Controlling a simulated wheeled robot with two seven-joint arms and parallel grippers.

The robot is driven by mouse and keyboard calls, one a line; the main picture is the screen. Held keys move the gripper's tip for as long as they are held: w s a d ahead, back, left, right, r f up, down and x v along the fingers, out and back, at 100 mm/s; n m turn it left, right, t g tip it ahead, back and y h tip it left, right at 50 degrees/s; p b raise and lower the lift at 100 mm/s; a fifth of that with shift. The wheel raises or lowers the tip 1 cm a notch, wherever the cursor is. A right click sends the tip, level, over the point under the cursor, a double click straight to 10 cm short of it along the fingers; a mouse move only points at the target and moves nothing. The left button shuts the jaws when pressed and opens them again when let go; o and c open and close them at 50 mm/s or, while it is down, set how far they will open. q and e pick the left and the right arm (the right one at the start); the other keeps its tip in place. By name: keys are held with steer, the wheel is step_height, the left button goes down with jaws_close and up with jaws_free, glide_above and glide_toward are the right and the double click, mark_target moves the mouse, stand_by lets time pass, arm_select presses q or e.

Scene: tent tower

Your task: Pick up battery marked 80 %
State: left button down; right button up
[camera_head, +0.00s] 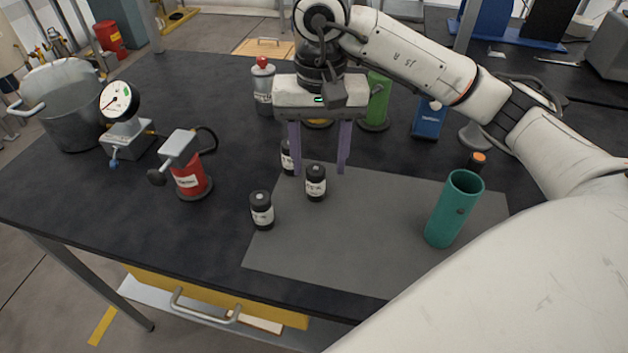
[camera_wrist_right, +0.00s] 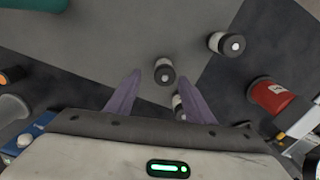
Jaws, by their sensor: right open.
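Three black batteries with white labels stand upright. One (camera_head: 262,211) is at the left edge of the grey mat (camera_head: 375,255); one (camera_head: 316,183) is on the mat; one (camera_head: 288,158) is farther back, partly behind a finger. The label print is too small to read, so I cannot tell which is marked 80 %. My right gripper (camera_head: 318,171) is open and empty, pointing down, its purple fingers above and just behind the middle battery. In the right wrist view, that battery (camera_wrist_right: 164,75) shows between the fingertips and the rear one (camera_wrist_right: 179,108) near one finger. My left gripper is not in view.
A teal cup (camera_head: 453,210) stands on the mat's right side. A red device (camera_head: 187,175), a gauge (camera_head: 120,105) and a metal pot (camera_head: 65,105) are at left. A green cylinder (camera_head: 377,100) and blue box (camera_head: 428,120) stand behind. The mat's front is clear.

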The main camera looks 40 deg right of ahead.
mark_target(316, 182)
steer(key=f, duration=0.2)
steer(key=a+f+p, duration=0.1)
steer(key=f, duration=0.1)
steer(key=shift+s+f, duration=0.15)
steer(key=shift+s, duration=0.05)
steer(key=shift+w+d+f, duration=0.1)
steer(key=shift+f, duration=0.35)
steer(key=c, duration=1)
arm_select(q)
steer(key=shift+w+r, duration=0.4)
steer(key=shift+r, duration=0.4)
arm_select(e)
steer(key=shift+c, duration=1)
